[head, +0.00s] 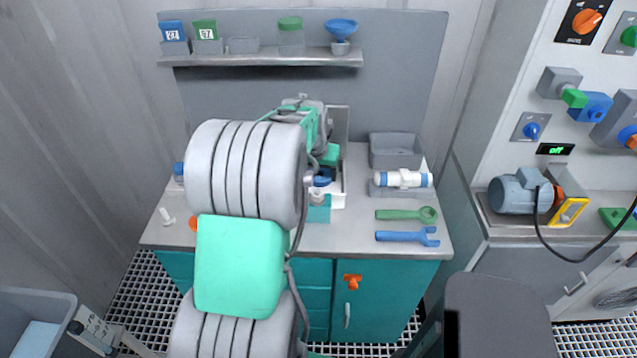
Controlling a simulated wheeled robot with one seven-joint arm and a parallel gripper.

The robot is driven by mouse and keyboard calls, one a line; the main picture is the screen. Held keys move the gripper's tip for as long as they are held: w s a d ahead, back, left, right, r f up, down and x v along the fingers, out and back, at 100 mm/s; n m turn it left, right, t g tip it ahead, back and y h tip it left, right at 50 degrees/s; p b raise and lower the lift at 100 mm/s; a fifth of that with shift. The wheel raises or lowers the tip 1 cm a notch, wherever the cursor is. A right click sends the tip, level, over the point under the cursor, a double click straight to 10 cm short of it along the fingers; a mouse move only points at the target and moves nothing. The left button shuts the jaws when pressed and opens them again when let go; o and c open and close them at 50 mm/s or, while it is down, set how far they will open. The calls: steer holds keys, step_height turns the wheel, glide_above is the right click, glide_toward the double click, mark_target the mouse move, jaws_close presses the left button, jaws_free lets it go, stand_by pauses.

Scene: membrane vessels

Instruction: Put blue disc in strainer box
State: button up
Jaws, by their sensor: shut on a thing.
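My gripper (325,176) is over the middle of the bench, partly hidden behind my own arm. It is shut on a small dark blue piece, the blue disc (322,181), which shows only in part at the fingertips. Just below and beside it stand a white open box (340,199) and a small teal block or holder (319,214). The white box may be the strainer box, but no strainer holes can be made out. I cannot tell whether the disc touches the box or is above it.
A grey bin (395,146) and a white cylinder with blue ends (403,179) are at the right of the bench. A green wrench (405,214) and a blue wrench (405,237) lie in front. A shelf (262,60) with small containers hangs behind. The bench's front middle is clear.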

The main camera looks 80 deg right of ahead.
mark_target(319, 177)
steer(key=x, duration=0.1)
steer(key=p+x, duration=0.1)
steer(key=x, duration=0.1)
steer(key=shift+a+f, duration=0.3)
steer(key=shift+f, duration=0.05)
steer(key=shift+f, duration=0.1)
steer(key=shift+f, duration=0.2)
steer(key=o, duration=1.4)
